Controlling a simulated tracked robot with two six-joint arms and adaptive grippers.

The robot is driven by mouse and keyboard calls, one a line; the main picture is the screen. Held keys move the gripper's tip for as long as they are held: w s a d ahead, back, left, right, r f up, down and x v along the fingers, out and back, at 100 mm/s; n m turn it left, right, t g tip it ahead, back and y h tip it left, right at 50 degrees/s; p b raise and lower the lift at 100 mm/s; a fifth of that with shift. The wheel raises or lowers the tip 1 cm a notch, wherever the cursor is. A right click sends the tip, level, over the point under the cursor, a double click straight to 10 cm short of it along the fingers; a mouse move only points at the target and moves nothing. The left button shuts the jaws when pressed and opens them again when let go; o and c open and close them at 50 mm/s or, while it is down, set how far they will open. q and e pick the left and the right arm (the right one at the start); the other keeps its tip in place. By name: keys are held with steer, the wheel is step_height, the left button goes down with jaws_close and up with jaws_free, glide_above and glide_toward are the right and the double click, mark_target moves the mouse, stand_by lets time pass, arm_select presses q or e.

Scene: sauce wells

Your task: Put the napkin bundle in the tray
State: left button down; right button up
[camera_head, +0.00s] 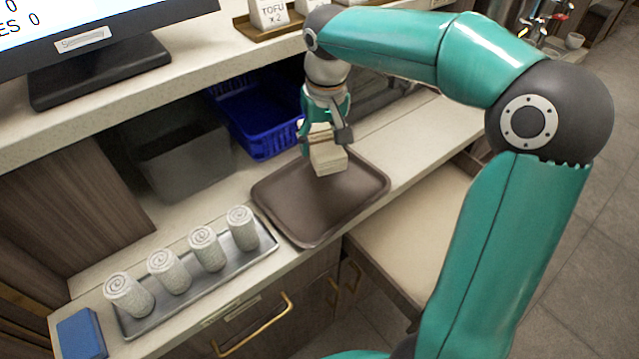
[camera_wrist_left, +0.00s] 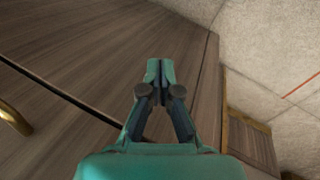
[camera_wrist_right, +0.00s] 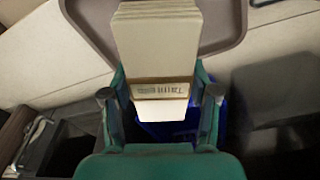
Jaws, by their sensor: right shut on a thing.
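The napkin bundle (camera_head: 327,160) is a cream stack with a brown paper band. My right gripper (camera_head: 324,137) is shut on it, with a finger on each side. The right wrist view shows the bundle (camera_wrist_right: 157,45) and its printed band between the fingers of the gripper (camera_wrist_right: 160,85). The brown tray (camera_head: 310,212) lies empty on the counter. The bundle overlaps the tray's far edge in the head view; I cannot tell whether it touches it. My left gripper (camera_wrist_left: 159,72) is shut and empty, before wooden cabinet fronts, and is out of the head view.
A metal tray (camera_head: 188,300) with several rolled white towels stands left of the brown tray. A blue basket (camera_head: 262,140) and a grey bin (camera_head: 187,165) sit behind, under the upper shelf (camera_head: 200,70). A blue block (camera_head: 81,334) lies at the lower left.

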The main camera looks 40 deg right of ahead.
mark_target(321, 191)
step_height(321, 191, down, 12)
steer(key=shift+f, duration=0.25)
stand_by(0.3)
steer(key=shift+f, duration=0.15)
steer(key=o, duration=1.2)
steer(key=r, duration=0.4)
steer(key=s+r, duration=0.1)
steer(key=r, duration=0.7)
steer(key=shift+s+a+r, duration=0.15)
steer(key=shift+s+a, duration=0.05)
steer(key=shift+a, duration=0.05)
